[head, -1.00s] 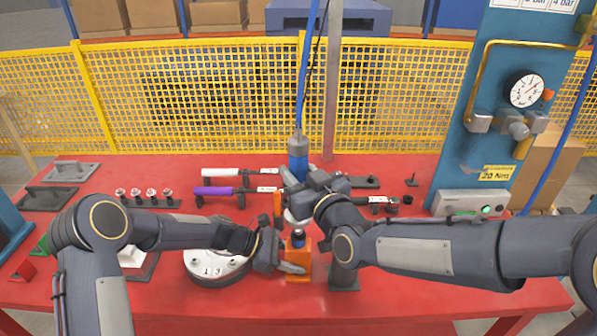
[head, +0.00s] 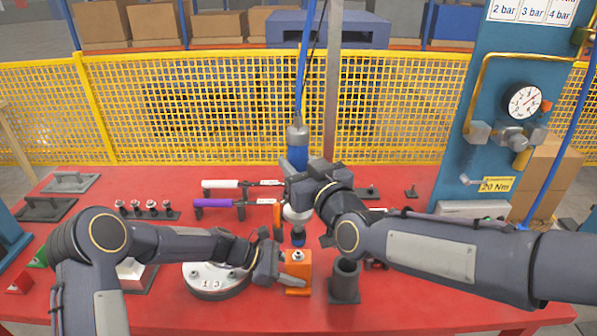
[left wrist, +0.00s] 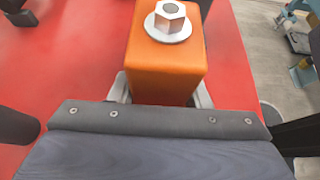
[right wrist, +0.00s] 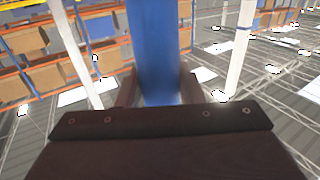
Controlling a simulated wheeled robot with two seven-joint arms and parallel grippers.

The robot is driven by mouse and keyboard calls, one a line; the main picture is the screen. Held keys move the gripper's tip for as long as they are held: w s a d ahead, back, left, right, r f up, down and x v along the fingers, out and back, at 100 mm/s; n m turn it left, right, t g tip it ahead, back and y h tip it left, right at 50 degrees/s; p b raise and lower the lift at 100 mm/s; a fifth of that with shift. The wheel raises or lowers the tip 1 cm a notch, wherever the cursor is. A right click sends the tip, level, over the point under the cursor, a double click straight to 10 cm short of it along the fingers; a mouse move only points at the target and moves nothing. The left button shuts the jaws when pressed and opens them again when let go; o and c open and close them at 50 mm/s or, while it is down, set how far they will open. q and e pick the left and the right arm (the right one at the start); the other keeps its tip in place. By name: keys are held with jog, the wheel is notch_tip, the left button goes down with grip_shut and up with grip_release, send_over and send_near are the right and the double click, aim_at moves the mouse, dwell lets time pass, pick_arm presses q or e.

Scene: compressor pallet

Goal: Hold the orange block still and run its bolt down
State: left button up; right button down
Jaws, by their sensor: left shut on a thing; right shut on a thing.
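The orange block (head: 297,274) stands on the red table, and my left gripper (head: 284,277) is shut on its sides. In the left wrist view the block (left wrist: 167,65) is upright between the fingers. Its hex bolt (left wrist: 170,14) sits on a washer on the top face; the bolt head (head: 298,255) also shows in the head view. My right gripper (head: 299,182) is shut on the blue hanging tool (head: 298,157), whose blue body (right wrist: 158,50) fills the middle of the right wrist view. The tool's dark blue socket end (head: 298,239) appears above and apart from the bolt.
A dark hollow cylinder (head: 345,280) stands just right of the block. A round white numbered plate (head: 212,281) lies left. White (head: 220,184) and purple (head: 214,202) handled wrenches lie behind, near a rack of bolts (head: 145,207). A gauge panel (head: 480,120) stands right.

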aim_at(303, 149)
jog(key=shift+r, duration=2.15)
pick_arm(q)
jog(key=o, duration=1.2)
jog(key=shift+c, duration=0.2)
